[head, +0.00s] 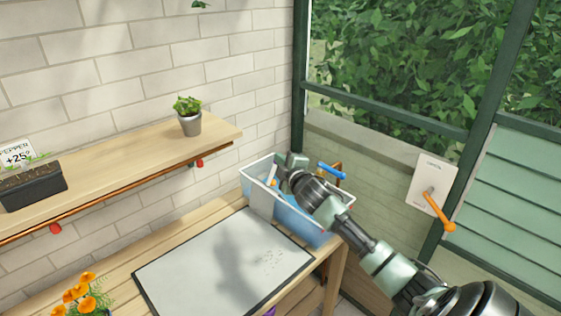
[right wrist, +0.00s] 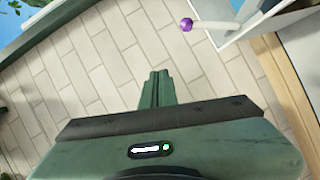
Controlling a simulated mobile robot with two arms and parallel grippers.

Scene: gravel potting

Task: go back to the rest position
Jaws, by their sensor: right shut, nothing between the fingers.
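My right arm reaches in from the lower right in the head view. Its gripper (head: 295,160) is over the far part of a clear bin with a blue lower part (head: 315,236). In the right wrist view the fingers of this gripper (right wrist: 157,80) are together, with nothing held between them. Below them is pale tiled floor (right wrist: 80,80). My left gripper is in neither view.
A wooden bench carries a white mat (head: 190,275) with scattered dark specks. A shelf (head: 110,175) holds a potted plant (head: 190,123) and a dark planter (head: 35,187). An orange-handled lever (head: 438,212) is on the right wall. A purple knob (right wrist: 187,24) shows in the wrist view.

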